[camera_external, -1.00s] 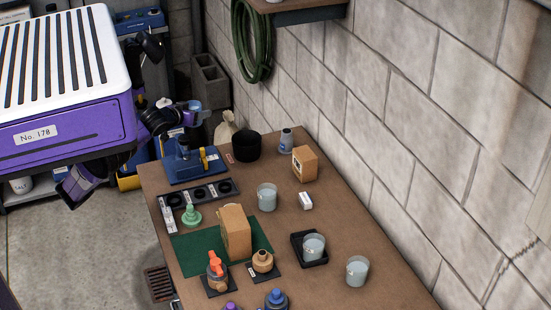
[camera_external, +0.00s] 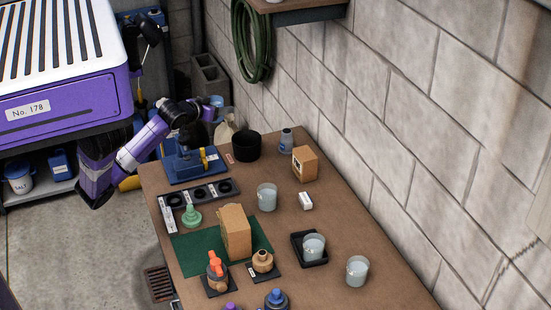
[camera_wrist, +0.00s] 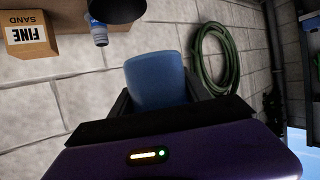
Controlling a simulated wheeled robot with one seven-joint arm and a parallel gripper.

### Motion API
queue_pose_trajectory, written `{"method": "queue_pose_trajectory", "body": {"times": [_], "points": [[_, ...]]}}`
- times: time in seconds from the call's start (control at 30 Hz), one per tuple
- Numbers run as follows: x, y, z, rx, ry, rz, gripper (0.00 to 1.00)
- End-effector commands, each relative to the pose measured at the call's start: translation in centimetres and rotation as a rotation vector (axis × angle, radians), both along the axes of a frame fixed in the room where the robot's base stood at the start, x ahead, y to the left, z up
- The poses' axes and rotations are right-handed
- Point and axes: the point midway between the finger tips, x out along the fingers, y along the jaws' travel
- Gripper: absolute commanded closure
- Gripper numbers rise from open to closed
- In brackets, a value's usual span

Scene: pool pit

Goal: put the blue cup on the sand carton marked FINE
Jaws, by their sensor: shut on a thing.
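The blue cup (camera_wrist: 155,78) is between the fingers of my gripper (camera_wrist: 159,97) in the wrist view, and my gripper is shut on it. The carton marked FINE SAND (camera_wrist: 30,36) shows at the upper left of the wrist view, apart from the cup. In the external view a brown carton in the same place beside the bottle (camera_external: 304,163) stands near the wall; its lettering is too small to read. My arm reaches over the far left end of the bench there, and the cup is hard to make out.
A black pot (camera_external: 246,146) and a grey-blue bottle (camera_external: 286,139) stand near the carton on the bench (camera_external: 325,210). Another carton (camera_external: 235,232) stands on a green mat. Several clear beakers, including one (camera_external: 267,197), stand nearby. A block wall runs along the right.

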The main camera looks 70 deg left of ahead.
Motion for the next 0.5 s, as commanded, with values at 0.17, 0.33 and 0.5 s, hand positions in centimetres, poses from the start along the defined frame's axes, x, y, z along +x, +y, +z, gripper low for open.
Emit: {"method": "queue_pose_trajectory", "body": {"times": [0.17, 0.33, 0.5], "points": [[1.5, -2.1, -2.9, -0.011, -0.005, 0.019, 0.93], [2.6, -3.9, -5.5, -0.01, -0.005, 0.032, 0.93], [3.5, -5.2, -7.1, -0.003, -0.002, 0.035, 0.93]]}}
